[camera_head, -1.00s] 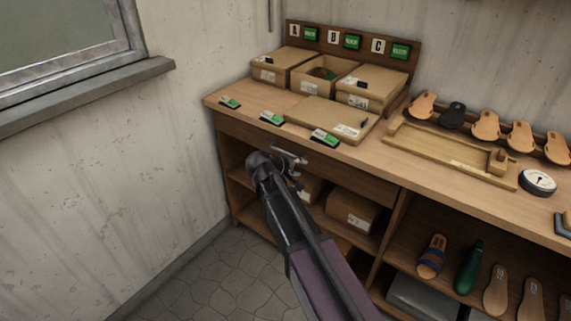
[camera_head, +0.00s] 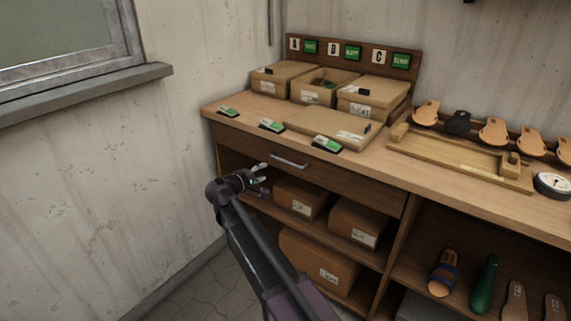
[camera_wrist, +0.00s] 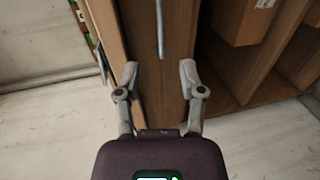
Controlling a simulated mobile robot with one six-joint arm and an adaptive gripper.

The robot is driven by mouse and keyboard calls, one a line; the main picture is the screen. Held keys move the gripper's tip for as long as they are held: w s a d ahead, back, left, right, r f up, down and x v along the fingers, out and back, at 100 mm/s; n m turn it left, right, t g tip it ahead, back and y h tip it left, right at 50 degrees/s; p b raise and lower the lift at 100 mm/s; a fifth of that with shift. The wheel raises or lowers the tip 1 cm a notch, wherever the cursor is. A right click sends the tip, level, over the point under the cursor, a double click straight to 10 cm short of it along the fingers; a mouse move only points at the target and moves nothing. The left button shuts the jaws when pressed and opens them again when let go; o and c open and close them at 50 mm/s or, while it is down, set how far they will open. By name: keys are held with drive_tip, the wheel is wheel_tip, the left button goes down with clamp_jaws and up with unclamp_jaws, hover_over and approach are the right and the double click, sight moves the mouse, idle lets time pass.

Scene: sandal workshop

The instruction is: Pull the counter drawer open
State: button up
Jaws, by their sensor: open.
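The counter drawer (camera_head: 340,181) is the wide brown wooden front under the left part of the countertop. Its front looks about flush with the counter; a small gap could not be told. Its silver bar handle (camera_head: 289,161) is in plain view. My gripper (camera_head: 262,180) is open and empty, below and left of the handle and apart from it. In the wrist view the drawer front (camera_wrist: 150,50) fills the middle. The handle (camera_wrist: 160,28) runs lengthwise there, ahead of and between the open fingertips (camera_wrist: 159,71), with nothing between them.
The countertop (camera_head: 380,165) bears cardboard boxes (camera_head: 372,92), green-labelled cards (camera_head: 327,144), a wooden tray (camera_head: 460,166) and sandal soles. Below the drawer, open shelves hold boxes (camera_head: 300,197). A wall and window sill (camera_head: 90,92) stand at left. Some floor (camera_head: 205,290) is clear.

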sight(285, 162)
drive_tip(key=b+x, duration=0.2)
drive_tip(key=x, duration=1.1)
drive_tip(key=shift+w+d+b, duration=0.25)
drive_tip(key=shift+w+b, duration=0.05)
drive_tip(key=shift+b, duration=0.1)
clamp_jaws()
